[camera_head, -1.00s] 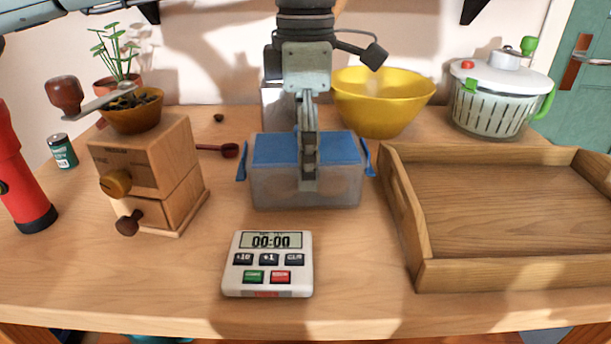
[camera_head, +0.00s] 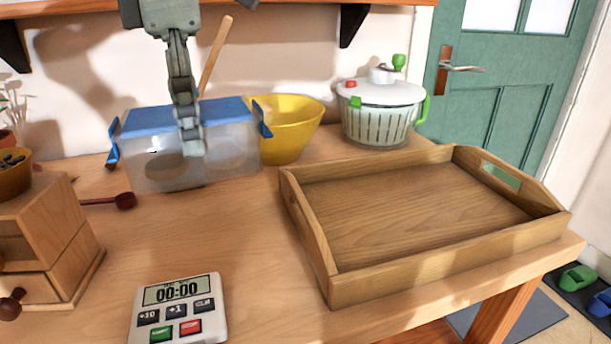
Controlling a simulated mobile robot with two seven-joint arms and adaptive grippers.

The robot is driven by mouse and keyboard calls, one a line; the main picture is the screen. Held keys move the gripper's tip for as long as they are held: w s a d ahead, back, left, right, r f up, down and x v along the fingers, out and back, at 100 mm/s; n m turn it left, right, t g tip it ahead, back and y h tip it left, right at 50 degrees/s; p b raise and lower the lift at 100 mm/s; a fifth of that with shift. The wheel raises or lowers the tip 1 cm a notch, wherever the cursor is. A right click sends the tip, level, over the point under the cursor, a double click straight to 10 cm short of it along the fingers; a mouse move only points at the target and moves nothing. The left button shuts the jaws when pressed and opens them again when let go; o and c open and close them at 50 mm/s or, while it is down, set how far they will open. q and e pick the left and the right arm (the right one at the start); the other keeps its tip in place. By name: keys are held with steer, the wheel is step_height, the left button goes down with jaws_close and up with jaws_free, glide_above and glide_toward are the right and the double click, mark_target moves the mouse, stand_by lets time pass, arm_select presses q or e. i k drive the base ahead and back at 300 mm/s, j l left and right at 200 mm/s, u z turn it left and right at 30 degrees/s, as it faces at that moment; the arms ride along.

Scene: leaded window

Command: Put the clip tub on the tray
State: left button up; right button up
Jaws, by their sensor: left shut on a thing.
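The clip tub (camera_head: 225,160) is a clear box with a blue lid and blue side clips, at the left of the head view. My left gripper (camera_head: 190,142) comes down from above and is shut on it, its fingers in front of the near wall. My right gripper is not in view.
A yellow bowl (camera_head: 291,133) stands behind and right of the tub. A salad spinner (camera_head: 382,115) stands behind the tray. A timer (camera_head: 178,310) lies at the front, a wooden grinder (camera_head: 45,245) stands at the left, and a dark red scoop (camera_head: 124,200) lies beyond it.

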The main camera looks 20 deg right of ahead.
mark_target(465, 214)
steer(key=k+l+u, duration=0.1)
steer(key=l, duration=0.25)
steer(key=k+l+u, duration=0.1)
steer(key=l, duration=0.25)
steer(key=k+l+u, duration=0.1)
steer(key=k+l, duration=0.15)
steer(key=l+u, duration=0.1)
steer(key=l, duration=0.3)
steer(key=k+l+u, duration=0.1)
steer(key=l, duration=0.3)
steer(key=i+l+u, duration=0.1)
steer(key=l+u, duration=0.15)
steer(key=l, duration=0.75)
